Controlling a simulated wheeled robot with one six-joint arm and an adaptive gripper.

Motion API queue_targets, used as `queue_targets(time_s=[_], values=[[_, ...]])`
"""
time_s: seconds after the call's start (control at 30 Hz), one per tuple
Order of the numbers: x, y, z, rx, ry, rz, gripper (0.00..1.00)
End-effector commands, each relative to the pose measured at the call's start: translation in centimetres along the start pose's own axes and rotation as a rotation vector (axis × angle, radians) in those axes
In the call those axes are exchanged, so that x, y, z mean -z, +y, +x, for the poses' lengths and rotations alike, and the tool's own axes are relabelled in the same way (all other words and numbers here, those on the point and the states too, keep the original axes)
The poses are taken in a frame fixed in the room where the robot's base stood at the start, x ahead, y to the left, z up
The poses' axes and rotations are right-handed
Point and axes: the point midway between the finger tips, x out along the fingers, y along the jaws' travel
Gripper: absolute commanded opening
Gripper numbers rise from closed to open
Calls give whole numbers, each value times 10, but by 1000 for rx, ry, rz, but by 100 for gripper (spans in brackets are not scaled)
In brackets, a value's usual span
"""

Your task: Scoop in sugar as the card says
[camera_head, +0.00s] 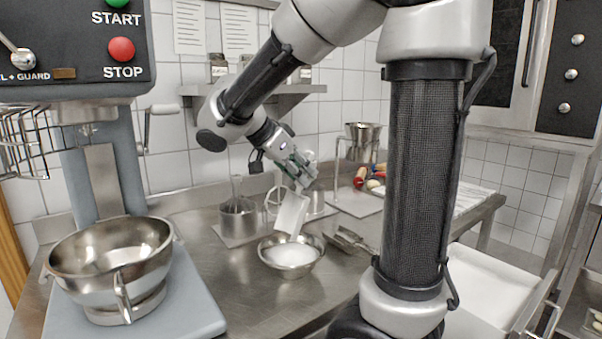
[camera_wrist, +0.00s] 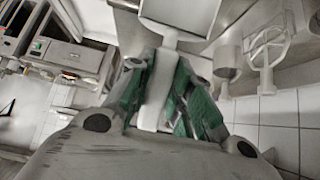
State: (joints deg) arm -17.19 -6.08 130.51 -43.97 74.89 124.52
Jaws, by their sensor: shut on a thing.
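My gripper (camera_head: 300,172) is shut on the handle of a white scoop (camera_head: 290,212), which hangs steeply tilted, its lower end over a steel bowl (camera_head: 291,268) of white sugar (camera_head: 290,254). I cannot tell if the scoop touches the sugar or what it holds. In the wrist view, the pale handle (camera_wrist: 157,85) runs between the green-padded fingers of my gripper (camera_wrist: 160,72), with the scoop's pan (camera_wrist: 180,14) at the top edge. A large steel mixing bowl (camera_head: 112,262) stands under the mixer at left. Printed sheets (camera_head: 189,26) hang on the wall; their text is too small to read.
A metal scoop (camera_head: 349,241) lies right of the sugar bowl. A steel pot (camera_head: 239,217) and a mixer beater (camera_head: 274,200) stand behind it. The mixer (camera_head: 75,55) rises at left; a wall shelf (camera_head: 258,90) is above. Bare counter (camera_head: 235,290) lies in front.

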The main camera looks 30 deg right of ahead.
Motion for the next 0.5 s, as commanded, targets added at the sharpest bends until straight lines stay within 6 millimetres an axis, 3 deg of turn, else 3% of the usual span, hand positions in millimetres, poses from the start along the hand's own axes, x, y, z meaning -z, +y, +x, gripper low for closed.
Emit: queue_targets(time_s=[0.27,0.5], values=[[3,0,-2,0,-27,3,0],[22,0,-19,0,-293,13,0]])
